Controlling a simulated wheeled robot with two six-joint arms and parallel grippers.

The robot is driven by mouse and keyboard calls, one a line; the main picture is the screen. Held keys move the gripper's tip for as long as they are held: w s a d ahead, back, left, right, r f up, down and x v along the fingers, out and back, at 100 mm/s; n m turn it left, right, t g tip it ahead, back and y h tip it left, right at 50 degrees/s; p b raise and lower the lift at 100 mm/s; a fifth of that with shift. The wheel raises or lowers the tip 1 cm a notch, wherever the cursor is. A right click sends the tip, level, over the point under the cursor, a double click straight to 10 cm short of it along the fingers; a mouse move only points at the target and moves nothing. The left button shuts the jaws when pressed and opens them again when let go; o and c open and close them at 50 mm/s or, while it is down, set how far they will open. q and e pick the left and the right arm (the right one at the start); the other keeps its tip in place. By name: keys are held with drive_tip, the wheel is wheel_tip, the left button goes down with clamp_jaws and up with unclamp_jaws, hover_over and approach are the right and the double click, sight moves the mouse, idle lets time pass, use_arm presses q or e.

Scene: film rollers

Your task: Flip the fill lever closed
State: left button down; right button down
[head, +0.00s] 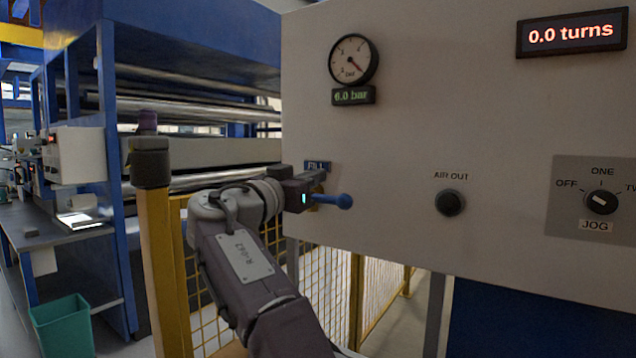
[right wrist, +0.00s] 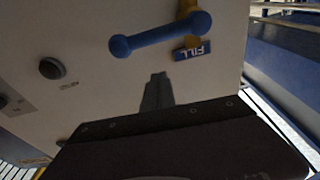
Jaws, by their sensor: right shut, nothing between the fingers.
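The blue fill lever (head: 334,200) sticks out to the right from its valve, below the blue FILL label (head: 317,165) on the pale panel. In the right wrist view, which is turned upside down, the lever (right wrist: 160,36) lies nearly level across a brass-coloured pipe (right wrist: 188,8), with the FILL label (right wrist: 192,51) beside it. My right gripper (head: 320,176) is shut and empty, in front of the panel near the label and partly covering the valve. Its fingertips (right wrist: 158,80) show apart from the lever in the right wrist view. My left gripper is not in view.
A gauge (head: 353,60) with a 6.0 bar readout (head: 354,96) sits above. The AIR OUT button (head: 450,203) and the JOG selector knob (head: 601,202) are to the right. A yellow post (head: 163,270) and mesh fence stand below left. The panel between lever and button is bare.

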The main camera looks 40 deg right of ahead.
drive_tip(key=s+r+v, duration=0.1)
drive_tip(key=v, duration=0.5)
drive_tip(key=shift+f+b, duration=0.35)
drive_tip(key=shift+f, duration=0.15)
drive_tip(key=shift+a, duration=0.15)
